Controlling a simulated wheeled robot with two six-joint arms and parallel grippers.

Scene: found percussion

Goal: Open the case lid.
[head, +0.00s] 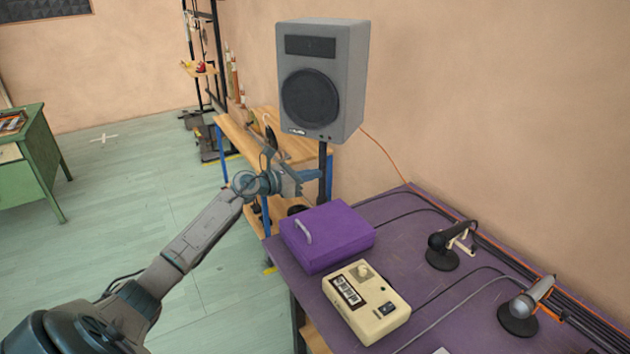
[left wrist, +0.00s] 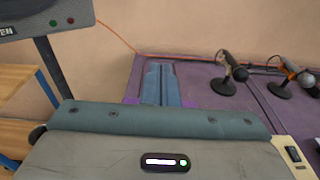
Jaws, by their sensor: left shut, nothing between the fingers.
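The purple case (head: 340,240) lies on the purple table (head: 450,300), near its left corner. Its lid is shut, and a light grey handle (head: 303,230) shows on its left part. My left gripper (head: 308,176) is above and behind the case in the head view, apart from it, with its fingers shut and empty. In the left wrist view the shut fingers (left wrist: 161,84) point away over the table. Only small purple patches of the case (left wrist: 190,102) show beside them; the rest is hidden by the gripper body. My right gripper is not in view.
A cream box with a knob (head: 366,300) sits just in front of the case. Two microphones on stands (head: 442,245) (head: 525,303) and cables are to the right. A grey speaker on a pole (head: 322,80) rises behind the gripper. The floor left of the table is clear.

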